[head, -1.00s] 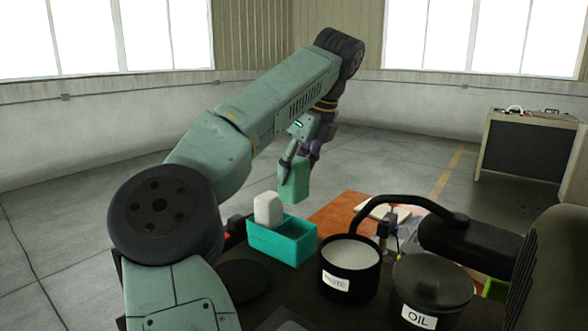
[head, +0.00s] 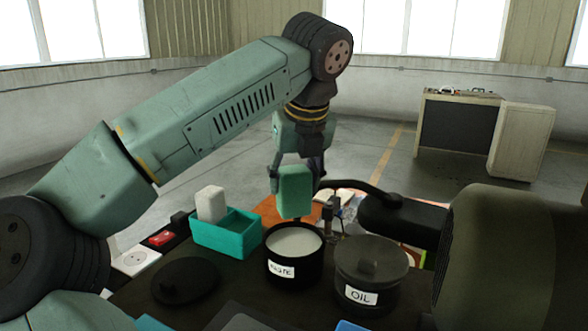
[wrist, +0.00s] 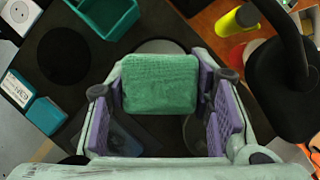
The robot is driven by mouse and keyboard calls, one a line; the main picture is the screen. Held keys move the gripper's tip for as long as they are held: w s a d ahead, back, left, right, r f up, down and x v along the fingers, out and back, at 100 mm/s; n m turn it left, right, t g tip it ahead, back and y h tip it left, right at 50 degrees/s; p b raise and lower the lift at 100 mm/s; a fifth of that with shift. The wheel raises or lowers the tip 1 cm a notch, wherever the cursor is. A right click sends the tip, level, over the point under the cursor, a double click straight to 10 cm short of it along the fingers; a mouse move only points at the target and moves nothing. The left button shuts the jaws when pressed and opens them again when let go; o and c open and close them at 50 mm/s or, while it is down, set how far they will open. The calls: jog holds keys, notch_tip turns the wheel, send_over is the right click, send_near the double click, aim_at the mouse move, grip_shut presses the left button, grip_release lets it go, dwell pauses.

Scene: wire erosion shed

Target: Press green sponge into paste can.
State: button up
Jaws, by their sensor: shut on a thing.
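My gripper (head: 296,180) is shut on the green sponge (head: 295,190) and holds it upright above the paste can (head: 294,268). In the wrist view the sponge (wrist: 160,84) sits between the purple finger pads and hides most of the can behind it. The can is black, open, labelled and filled with pale paste (head: 293,241). In the head view the sponge's lower end appears just above the far rim; whether it touches the can cannot be told.
A lidded oil can (head: 370,275) stands right of the paste can. A teal tray (head: 228,236) with a white block (head: 210,204) stands left, behind a round black lid (head: 186,280). A black curved lamp-like arm (head: 400,215) reaches in from the right.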

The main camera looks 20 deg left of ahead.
aim_at(294, 213)
jog(key=shift+f+b, duration=1.95)
jog(key=shift+f, duration=1.1)
jog(key=shift+s+f+b, duration=0.1)
jog(key=shift+f+b, duration=0.45)
jog(key=shift+b, duration=0.05)
jog(key=shift+r+p, duration=2.45)
jog(key=shift+r, duration=1.15)
jog(key=shift+f, duration=0.1)
